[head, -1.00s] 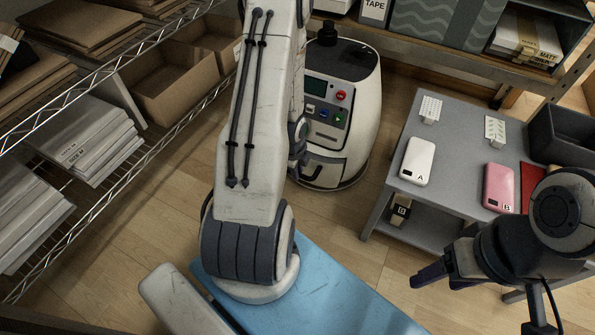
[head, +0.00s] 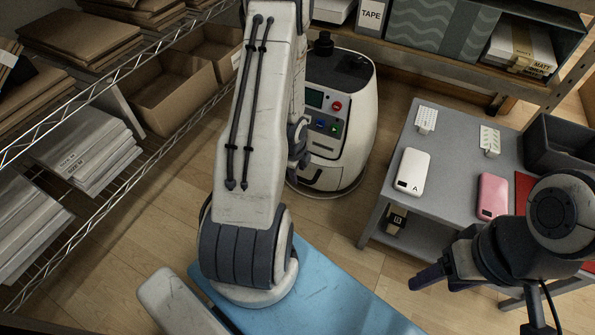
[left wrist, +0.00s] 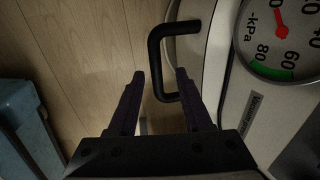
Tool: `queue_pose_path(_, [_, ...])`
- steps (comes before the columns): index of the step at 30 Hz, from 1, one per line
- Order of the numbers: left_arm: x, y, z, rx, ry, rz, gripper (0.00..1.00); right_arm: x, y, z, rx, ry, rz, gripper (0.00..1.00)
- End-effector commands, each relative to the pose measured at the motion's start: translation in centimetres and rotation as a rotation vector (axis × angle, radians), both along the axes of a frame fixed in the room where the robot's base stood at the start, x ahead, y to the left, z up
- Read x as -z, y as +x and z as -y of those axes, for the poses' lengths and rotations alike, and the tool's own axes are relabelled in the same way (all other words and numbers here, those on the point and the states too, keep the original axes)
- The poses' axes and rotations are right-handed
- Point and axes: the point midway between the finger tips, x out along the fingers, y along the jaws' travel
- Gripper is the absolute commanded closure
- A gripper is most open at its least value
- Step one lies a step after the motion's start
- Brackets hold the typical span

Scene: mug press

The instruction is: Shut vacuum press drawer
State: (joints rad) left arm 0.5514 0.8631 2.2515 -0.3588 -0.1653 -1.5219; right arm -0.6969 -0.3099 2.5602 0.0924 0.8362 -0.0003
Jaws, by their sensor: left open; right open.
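The vacuum press (head: 350,80) is a rounded white machine with a dark top, coloured buttons and a drawer low on its front. The drawer's black handle (head: 312,178) is partly behind my left arm; how far the drawer stands out, I cannot tell. In the left wrist view the handle (left wrist: 155,65) appears between the fingertips of my open left gripper (left wrist: 160,74); contact cannot be told. In the head view my left arm hides most of that gripper. My right gripper (head: 432,277) is open and empty, in front of the grey table.
A wire shelf (head: 110,215) with boxes and packets stands at left. Wooden floor lies between.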

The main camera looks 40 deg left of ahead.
Motion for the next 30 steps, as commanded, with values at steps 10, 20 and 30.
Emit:
queue_pose_path(10, [-7.4,-1.3,0.1,-0.003,0.001,0.001,0.51,-4.9,0.0,0.0,0.0,0.001,0.001,0.36])
queue_pose_path(20, [-9.1,-1.7,0.2,-0.003,0.001,0.001,0.51,-5.9,0.0,0.0,0.0,0.0,0.0,0.36])
queue_pose_path(30, [-9.1,-1.7,0.3,-0.002,0.001,0.001,0.51,-5.8,0.0,0.0,0.0,0.0,0.0,0.36])
